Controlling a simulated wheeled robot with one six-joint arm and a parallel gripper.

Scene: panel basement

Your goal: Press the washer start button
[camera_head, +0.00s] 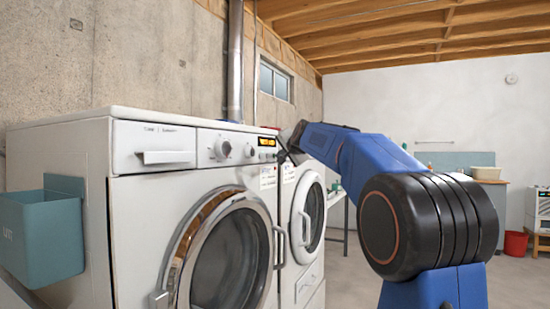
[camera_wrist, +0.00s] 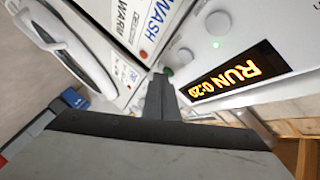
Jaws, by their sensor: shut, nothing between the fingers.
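The white washer (camera_head: 140,220) stands at left with its round glass door (camera_head: 228,250). Its control panel has knobs (camera_head: 222,149) and a lit display (camera_head: 267,142). In the wrist view the display (camera_wrist: 235,72) reads "RUN 0:20" in orange, and a small green light (camera_wrist: 215,44) glows beside it. A green button (camera_wrist: 168,71) shows just past my fingertips, partly hidden by them. My gripper (camera_wrist: 160,76) is shut and empty, its tips at the button; I cannot tell whether they touch it. In the head view my gripper (camera_head: 286,150) is at the panel's right end.
A second white front-loading machine (camera_head: 303,222) stands right beside the washer. A teal bin (camera_head: 42,235) hangs on the washer's left side. A red bucket (camera_head: 515,244) and a table with a basin (camera_head: 487,173) are at the far right. Open floor lies between.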

